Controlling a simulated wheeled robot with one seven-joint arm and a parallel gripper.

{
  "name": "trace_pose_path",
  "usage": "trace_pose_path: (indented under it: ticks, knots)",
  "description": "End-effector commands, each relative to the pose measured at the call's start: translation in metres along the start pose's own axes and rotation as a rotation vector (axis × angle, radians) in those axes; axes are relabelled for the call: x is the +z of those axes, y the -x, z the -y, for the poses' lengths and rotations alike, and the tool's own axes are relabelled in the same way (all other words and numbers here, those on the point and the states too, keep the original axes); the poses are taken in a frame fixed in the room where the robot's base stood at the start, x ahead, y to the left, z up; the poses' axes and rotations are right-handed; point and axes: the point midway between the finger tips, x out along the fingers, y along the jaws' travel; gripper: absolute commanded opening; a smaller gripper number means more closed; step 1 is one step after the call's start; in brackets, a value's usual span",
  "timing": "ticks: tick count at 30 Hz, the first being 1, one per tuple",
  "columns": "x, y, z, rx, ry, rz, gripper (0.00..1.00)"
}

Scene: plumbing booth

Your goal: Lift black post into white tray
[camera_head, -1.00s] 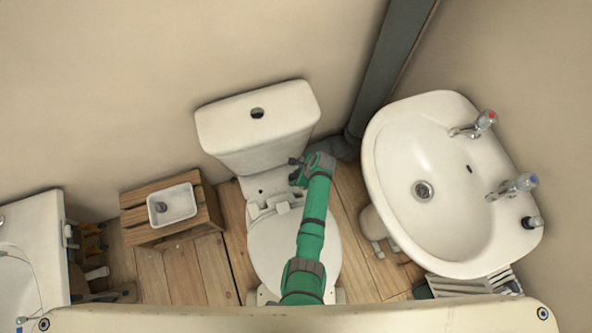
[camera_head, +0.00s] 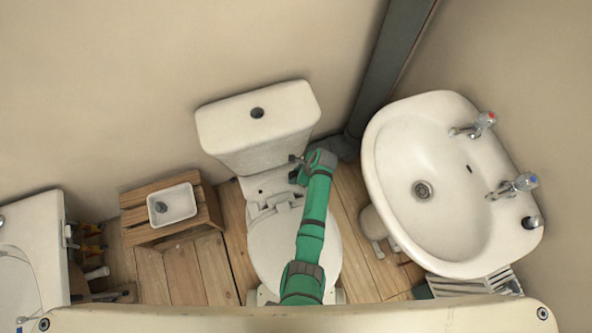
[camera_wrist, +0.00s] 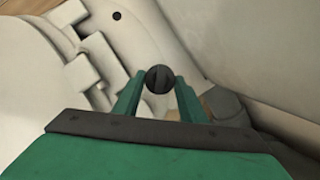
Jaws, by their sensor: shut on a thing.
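My gripper (camera_wrist: 158,92) is shut on the black post (camera_wrist: 159,79), whose dark round end shows between the fingertips in the wrist view. The rest of the post is hidden. In the head view my gripper (camera_head: 297,165) is above the back of the toilet seat, close to the cistern, and the post is too small there to make out clearly. The white tray (camera_head: 181,211) is on a wooden crate to the left of the toilet, well apart from my gripper. A small dark item (camera_head: 160,207) lies in the tray.
The toilet cistern (camera_head: 260,125) stands behind my gripper. A grey pipe (camera_head: 385,75) rises to its right. The washbasin (camera_head: 440,215), with two taps and a dark knob-like item (camera_head: 531,222) on its rim, is at the right. The wooden crate (camera_head: 175,232) bears the tray.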

Motion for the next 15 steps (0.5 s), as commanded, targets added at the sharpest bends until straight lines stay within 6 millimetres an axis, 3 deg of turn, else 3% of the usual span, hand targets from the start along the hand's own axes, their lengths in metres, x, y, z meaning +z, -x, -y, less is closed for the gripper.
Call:
trace_pose_path:
  ticks: [15]
  knots:
    - [0.0017, 0.0100, -0.0030, 0.000, 0.000, 0.000, 0.16]
